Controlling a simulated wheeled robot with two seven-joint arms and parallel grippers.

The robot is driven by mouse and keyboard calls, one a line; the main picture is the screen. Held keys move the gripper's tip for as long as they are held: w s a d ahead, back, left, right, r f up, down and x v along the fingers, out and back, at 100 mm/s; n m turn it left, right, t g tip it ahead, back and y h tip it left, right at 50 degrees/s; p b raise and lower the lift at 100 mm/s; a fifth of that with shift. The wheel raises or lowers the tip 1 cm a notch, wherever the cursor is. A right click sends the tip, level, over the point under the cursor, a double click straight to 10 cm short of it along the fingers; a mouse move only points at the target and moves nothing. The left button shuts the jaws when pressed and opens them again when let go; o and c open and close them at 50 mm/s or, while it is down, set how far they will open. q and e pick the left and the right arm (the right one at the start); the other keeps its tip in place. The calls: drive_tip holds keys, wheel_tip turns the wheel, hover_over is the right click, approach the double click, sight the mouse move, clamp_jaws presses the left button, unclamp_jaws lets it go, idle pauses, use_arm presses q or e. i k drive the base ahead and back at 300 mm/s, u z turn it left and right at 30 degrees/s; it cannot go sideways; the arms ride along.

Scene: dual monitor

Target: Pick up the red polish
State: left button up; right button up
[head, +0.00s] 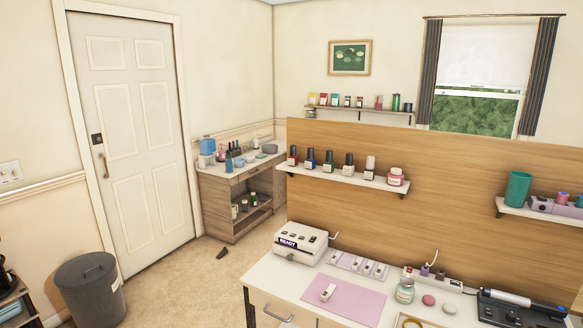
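The red polish appears to be the leftmost bottle (293,157) on the small white shelf (345,178) on the wooden panel. It stands upright, with a dark cap and a pale label. To its right on the same shelf stand a blue polish (310,159), a green polish (328,163), a dark bottle with a yellowish label (348,164) and a white-capped bottle (369,167). A pink jar (396,178) sits at the shelf's right end. Neither of my grippers shows in the head view.
A white worktable (270,277) stands below the shelf, carrying a white device (300,244), a pink mat (343,299) and small items. A grey bin (90,289) stands left, near a white door (130,130). Carpet floor (190,290) between bin and table is mostly clear.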

sight(293, 162)
drive_tip(key=u, duration=0.75)
drive_tip(key=i, duration=0.65)
drive_tip(key=u, duration=0.6)
drive_tip(key=i, duration=1.25)
drive_tip(key=z, duration=0.45)
